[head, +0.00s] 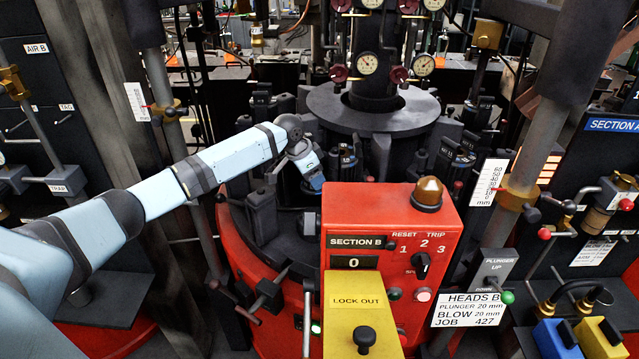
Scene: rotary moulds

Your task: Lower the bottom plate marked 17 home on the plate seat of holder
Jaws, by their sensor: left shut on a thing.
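My left arm reaches in from the left, and my left gripper (316,182) points down among the dark holders of the rotary machine, just behind the top left corner of the red control box. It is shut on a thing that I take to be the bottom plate. The plate and its number 17 are not readable here, and the fingertips are small and partly hidden. A dark holder (348,163) stands close to the right of the gripper. The plate seat is hidden, so I cannot tell whether plate and seat touch. My right gripper is not in view.
The red Section B control box (390,225) stands in front, with an amber lamp (428,193) on top and a yellow lock-out box (362,310) below. A dark round column plate (373,118) with gauges stands behind. Posts flank the machine on both sides.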

